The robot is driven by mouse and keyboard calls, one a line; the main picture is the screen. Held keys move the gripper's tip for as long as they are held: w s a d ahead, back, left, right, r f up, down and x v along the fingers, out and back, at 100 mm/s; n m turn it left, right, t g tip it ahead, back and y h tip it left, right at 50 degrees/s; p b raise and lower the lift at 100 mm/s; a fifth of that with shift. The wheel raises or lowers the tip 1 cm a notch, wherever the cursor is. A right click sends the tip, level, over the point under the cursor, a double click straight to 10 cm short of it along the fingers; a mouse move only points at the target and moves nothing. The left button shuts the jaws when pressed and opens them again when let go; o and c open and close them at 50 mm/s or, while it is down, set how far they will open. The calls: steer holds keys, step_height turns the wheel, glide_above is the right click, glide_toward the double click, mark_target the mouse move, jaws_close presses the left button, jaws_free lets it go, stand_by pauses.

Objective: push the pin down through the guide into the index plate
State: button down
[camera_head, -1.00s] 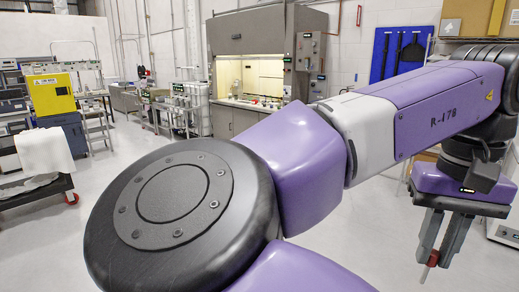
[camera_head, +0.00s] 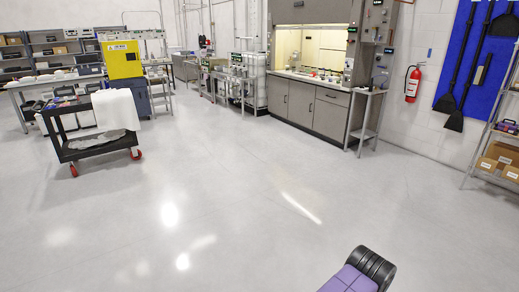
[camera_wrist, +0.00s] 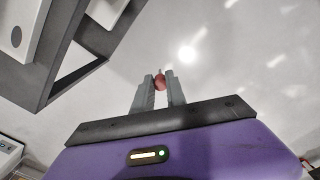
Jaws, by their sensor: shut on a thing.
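In the wrist view my gripper (camera_wrist: 161,84) is shut on a small red piece (camera_wrist: 160,80), which I take to be the pin's head. A thin, pale tip shows just beyond the red piece. The rest of the pin is hidden between the fingers or too small to tell. Open floor lies behind the fingertips, and the held piece touches nothing else that I can see. I cannot make out the guide or the index plate in either view. The gripper is outside the head view.
A dark frame with pale panels (camera_wrist: 25,32) fills the wrist view's upper left. In the head view, a black cart (camera_head: 72,148) stands left, a fume cupboard (camera_head: 308,105) at the back, and a shelf rack (camera_head: 490,150) at right. The middle floor is clear.

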steer(key=s+f+b, duration=0.1)
steer(key=s+f, duration=0.4)
steer(key=f, duration=0.2)
steer(key=w+r, duration=0.1)
steer(key=r, duration=0.1)
steer(key=w+r+p, duration=0.1)
steer(key=w+r, duration=0.3)
steer(key=shift+a+r+p, duration=0.15)
steer(key=shift+r+p, duration=0.1)
steer(key=shift+p, duration=0.05)
steer(key=w+d+r+p, duration=0.1)
steer(key=w+d+r, duration=0.15)
steer(key=r, duration=0.75)
steer(key=w+d+r+p, duration=0.1)
steer(key=d+r, duration=0.3)
steer(key=r, duration=0.7)
steer(key=w+d+r+p, duration=0.1)
steer(key=d+r+p, duration=0.15)
steer(key=r, duration=0.75)
steer(key=s+d+r+n+p, duration=0.1)
steer(key=s+d+r, duration=0.35)
steer(key=r, duration=0.45)
steer(key=s+d+r, duration=0.3)
steer(key=s+r, duration=0.3)
steer(key=r, duration=0.3)
steer(key=s+a+r+n, duration=0.3)
steer(key=s+r, duration=0.3)
steer(key=s, duration=0.6)
steer(key=shift+s, duration=0.15)
